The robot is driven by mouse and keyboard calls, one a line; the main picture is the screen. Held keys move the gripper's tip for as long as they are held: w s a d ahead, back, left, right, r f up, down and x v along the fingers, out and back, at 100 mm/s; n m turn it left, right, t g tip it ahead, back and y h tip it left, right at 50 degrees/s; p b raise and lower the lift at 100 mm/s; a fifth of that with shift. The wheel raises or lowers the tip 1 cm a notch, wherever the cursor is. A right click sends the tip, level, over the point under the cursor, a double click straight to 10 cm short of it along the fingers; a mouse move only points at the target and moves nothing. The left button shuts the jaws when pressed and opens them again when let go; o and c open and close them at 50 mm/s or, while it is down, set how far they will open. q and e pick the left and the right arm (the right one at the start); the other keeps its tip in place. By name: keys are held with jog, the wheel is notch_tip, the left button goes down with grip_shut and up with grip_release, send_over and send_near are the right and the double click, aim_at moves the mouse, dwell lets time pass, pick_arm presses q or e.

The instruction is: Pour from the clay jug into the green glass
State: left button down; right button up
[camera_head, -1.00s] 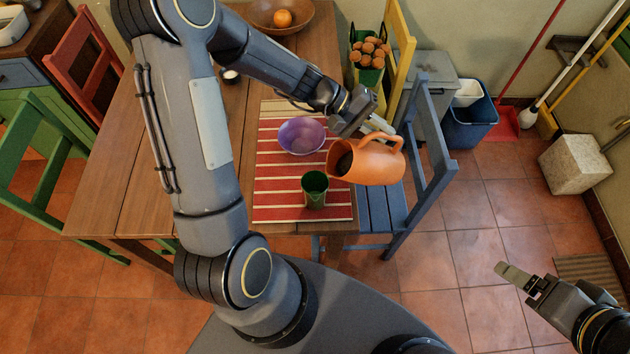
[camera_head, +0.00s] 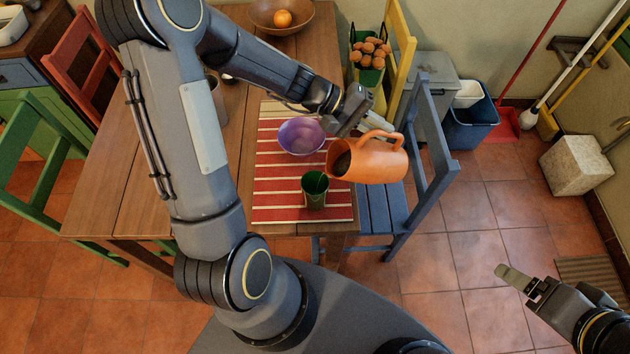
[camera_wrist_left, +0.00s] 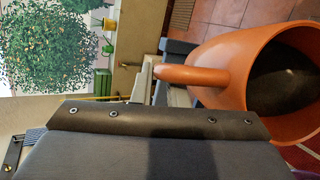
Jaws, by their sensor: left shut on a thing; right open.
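The orange clay jug (camera_head: 372,162) is held tilted on its side, its mouth facing left toward the green glass. My left gripper (camera_head: 378,125) is shut on the jug's handle. In the left wrist view the jug (camera_wrist_left: 235,60) shows its handle and a dark interior; no stream is visible. The green glass (camera_head: 315,190) stands upright on the red striped mat (camera_head: 278,207), just below and left of the jug's mouth. The two look apart. My right gripper (camera_head: 517,281) is open and empty over the floor at the lower right.
A purple bowl (camera_head: 301,136) sits on the mat behind the glass. A blue chair (camera_head: 432,150) stands at the table's right edge, under the jug. A wooden bowl with an orange (camera_head: 283,18) is at the back of the table (camera_head: 150,170).

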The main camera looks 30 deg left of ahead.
pick_arm(q)
jog(key=shift+s+a+r+t+h+b, duration=0.15)
jog(key=shift+s+a+r+h+b, duration=0.1)
jog(key=shift+r+b, duration=0.15)
jog(key=shift+s+a+r+t+h+b, duration=0.15)
jog(key=shift+r+h+b, duration=0.1)
jog(key=shift+r, duration=0.1)
dwell(3.2)
